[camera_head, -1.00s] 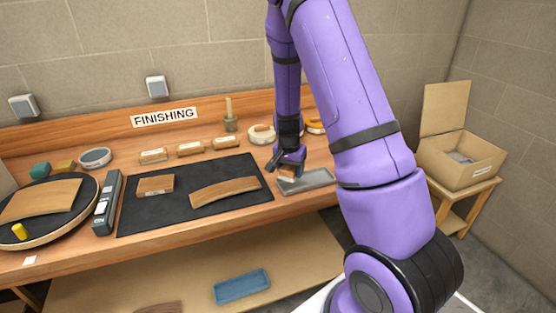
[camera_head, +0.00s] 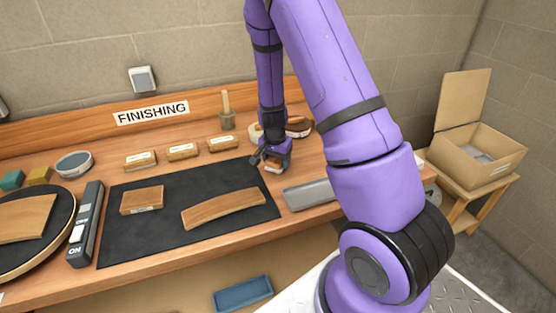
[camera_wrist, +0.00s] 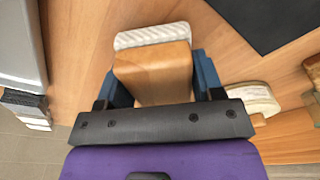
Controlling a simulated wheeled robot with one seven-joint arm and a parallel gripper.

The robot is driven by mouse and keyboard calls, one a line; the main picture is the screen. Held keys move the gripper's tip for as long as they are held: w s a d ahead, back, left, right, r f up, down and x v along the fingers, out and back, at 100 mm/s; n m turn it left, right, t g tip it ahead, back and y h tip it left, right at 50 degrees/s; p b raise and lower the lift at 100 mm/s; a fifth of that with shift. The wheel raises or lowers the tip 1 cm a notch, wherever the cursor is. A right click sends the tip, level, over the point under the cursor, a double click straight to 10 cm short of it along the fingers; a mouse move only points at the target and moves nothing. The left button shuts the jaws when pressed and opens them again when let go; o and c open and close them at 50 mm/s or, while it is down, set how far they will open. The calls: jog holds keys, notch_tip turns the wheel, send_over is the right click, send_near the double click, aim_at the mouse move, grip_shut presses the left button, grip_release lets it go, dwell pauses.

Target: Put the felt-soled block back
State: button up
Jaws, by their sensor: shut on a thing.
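My gripper (camera_head: 272,163) is shut on a wooden block with a pale, ribbed sole. In the wrist view the felt-soled block (camera_wrist: 152,72) sits between the blue fingers (camera_wrist: 152,88), its pale sole facing the top of the picture. In the head view only a small part of the block (camera_head: 273,169) shows below the gripper, by the mat's back right corner. I cannot tell whether it touches the bench. Three labelled wooden blocks (camera_head: 183,151) stand in a row left of the gripper, behind the mat.
The black mat (camera_head: 120,245) bears a small wooden block (camera_head: 142,200) and a curved wooden piece (camera_head: 222,208). A grey tray (camera_head: 308,194) lies at front right. Behind are a pot with a brush (camera_head: 226,118) and a round roll-like thing (camera_head: 298,127). Bare bench lies between block row and mat.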

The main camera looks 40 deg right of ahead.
jog(key=shift+f, duration=0.8)
jog(key=shift+f, duration=0.2)
jog(key=o, duration=0.9)
jog(key=shift+r, duration=0.1)
